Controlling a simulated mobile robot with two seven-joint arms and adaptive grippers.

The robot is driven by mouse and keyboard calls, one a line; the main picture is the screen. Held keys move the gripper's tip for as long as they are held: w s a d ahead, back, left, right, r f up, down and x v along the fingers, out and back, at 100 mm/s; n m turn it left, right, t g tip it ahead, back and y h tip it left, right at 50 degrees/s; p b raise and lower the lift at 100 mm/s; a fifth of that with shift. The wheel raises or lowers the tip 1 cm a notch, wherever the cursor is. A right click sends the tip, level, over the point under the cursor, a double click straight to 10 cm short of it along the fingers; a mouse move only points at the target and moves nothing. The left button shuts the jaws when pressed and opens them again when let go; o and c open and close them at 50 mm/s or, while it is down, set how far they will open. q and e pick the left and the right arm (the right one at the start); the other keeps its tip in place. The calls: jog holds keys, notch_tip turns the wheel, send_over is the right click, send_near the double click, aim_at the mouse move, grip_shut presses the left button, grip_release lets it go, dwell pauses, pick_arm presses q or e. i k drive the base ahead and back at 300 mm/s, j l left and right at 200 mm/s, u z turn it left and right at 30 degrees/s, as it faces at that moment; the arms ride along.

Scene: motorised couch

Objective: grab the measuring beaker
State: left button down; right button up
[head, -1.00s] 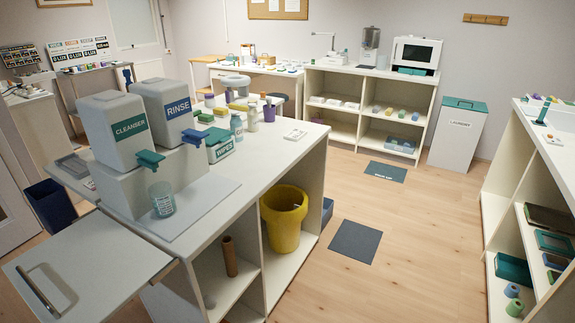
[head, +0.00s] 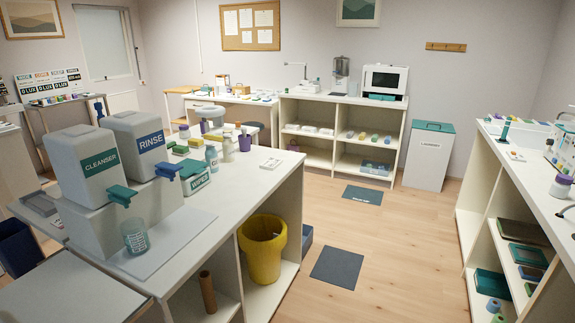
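The measuring beaker (head: 135,237) is a clear, greenish cup with white markings. It stands upright on a pale mat (head: 172,240) on the near-left counter, below the teal lever of the white CLEANSER dispenser (head: 88,165). The white RINSE dispenser (head: 138,143), with a blue lever, stands just right of and behind it. Neither of my grippers shows in the view.
The counter (head: 262,187) holds a WIPES box (head: 196,178) and several bottles behind the beaker. A yellow bin (head: 263,250) sits in its open shelf. A dark floor mat (head: 338,267) lies in the clear aisle. Shelves stand at right.

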aim_at(134, 232)
jog(key=u, duration=0.4)
jog(key=i+l+u, duration=0.1)
jog(key=u, duration=0.25)
jog(key=l+u, duration=0.2)
jog(key=u, duration=0.2)
jog(key=i+l+u, duration=0.1)
jog(key=u, duration=0.3)
jog(key=l+u, duration=0.3)
jog(key=l, duration=0.15)
jog(key=l+u, duration=0.3)
jog(key=l, duration=0.2)
jog(key=l+u, duration=0.1)
jog(key=l, duration=0.35)
jog(key=k+l, duration=0.15)
jog(key=l, duration=0.35)
jog(key=u, duration=0.05)
